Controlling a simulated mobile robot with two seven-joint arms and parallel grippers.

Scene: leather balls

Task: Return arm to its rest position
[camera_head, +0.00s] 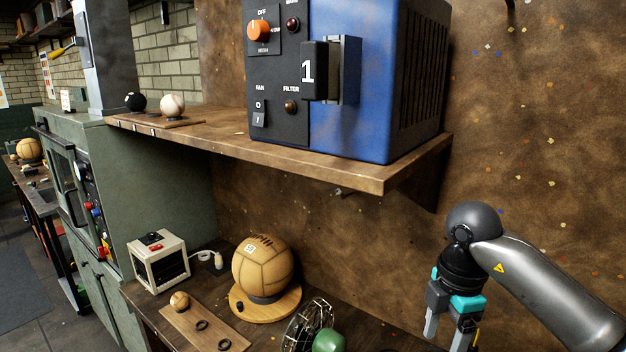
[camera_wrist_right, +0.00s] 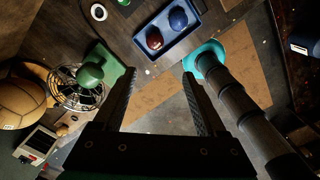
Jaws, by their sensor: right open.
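My right arm comes in from the right in the head view. Its gripper (camera_head: 450,335) points down, in front of the brown back wall and to the right of the fan. In the right wrist view the two fingers (camera_wrist_right: 160,82) are spread apart with nothing between them. My left gripper is in neither view. A large tan leather ball (camera_head: 262,264) sits on a round wooden stand (camera_head: 285,306) on the lower bench. It shows partly at the left of the wrist view (camera_wrist_right: 18,103).
A wire-caged fan (camera_head: 305,328) with a green part stands near the bench front. A blue tray (camera_wrist_right: 203,33) holds a red and a dark blue ball. Above, a wooden shelf (camera_head: 225,142) carries a blue machine (camera_head: 395,80). A small white box (camera_head: 158,262) stands at left.

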